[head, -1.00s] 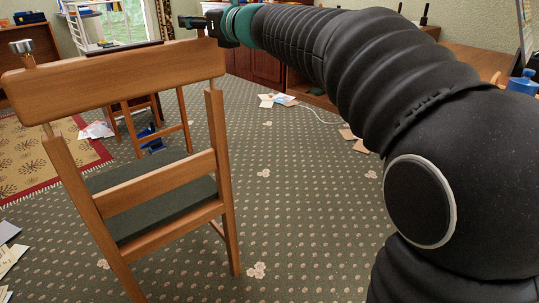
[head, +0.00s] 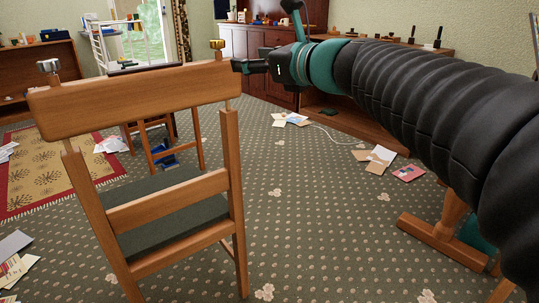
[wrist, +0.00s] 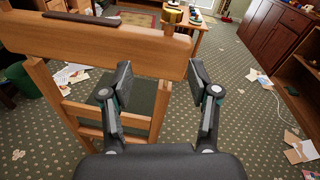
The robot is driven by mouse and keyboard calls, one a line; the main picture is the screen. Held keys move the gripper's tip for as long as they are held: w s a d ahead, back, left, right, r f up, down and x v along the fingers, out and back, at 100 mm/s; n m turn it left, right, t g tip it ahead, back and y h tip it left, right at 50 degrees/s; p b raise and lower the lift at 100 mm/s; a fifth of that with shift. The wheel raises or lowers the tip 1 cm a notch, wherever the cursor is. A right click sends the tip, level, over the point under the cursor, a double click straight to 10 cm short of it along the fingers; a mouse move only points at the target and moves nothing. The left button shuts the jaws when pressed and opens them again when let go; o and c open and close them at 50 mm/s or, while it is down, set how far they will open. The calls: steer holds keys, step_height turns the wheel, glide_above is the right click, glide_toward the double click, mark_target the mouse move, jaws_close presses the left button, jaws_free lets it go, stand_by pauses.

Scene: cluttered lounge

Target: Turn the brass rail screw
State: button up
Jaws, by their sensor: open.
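The brass rail screw (head: 217,46) stands upright on the right end of the wooden chair's top rail (head: 150,98). A silver-coloured screw (head: 48,68) stands on the rail's left end. In the wrist view the brass screw (wrist: 172,15) is near the top, beyond the fingertips. My gripper (head: 240,66) is at the right end of the rail, a little below and to the right of the brass screw. In the wrist view my gripper (wrist: 158,76) has its two fingers spread, with nothing between them. It appears apart from the screw.
The chair has a dark green seat (head: 165,205). Papers (head: 375,158) lie on the carpet at right, near a wooden stand (head: 440,235). A dark wooden cabinet (head: 260,45) stands behind. Carpet between the chair and the papers is mostly clear.

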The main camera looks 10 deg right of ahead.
steer(key=s+d+f+n+g+h+p, duration=0.1)
steer(key=s+f+n+g+h+p, duration=0.1)
steer(key=s+f+n, duration=0.5)
steer(key=s+d+f+n+g+h+p, duration=0.2)
steer(key=s+f+n+g+h+p, duration=0.1)
steer(key=s+f+n, duration=0.5)
steer(key=shift+d+n+g, duration=0.25)
steer(key=shift+n+g, duration=0.25)
steer(key=shift+n, duration=0.4)
steer(key=shift+s+a+f, duration=0.1)
steer(key=shift+f, duration=0.1)
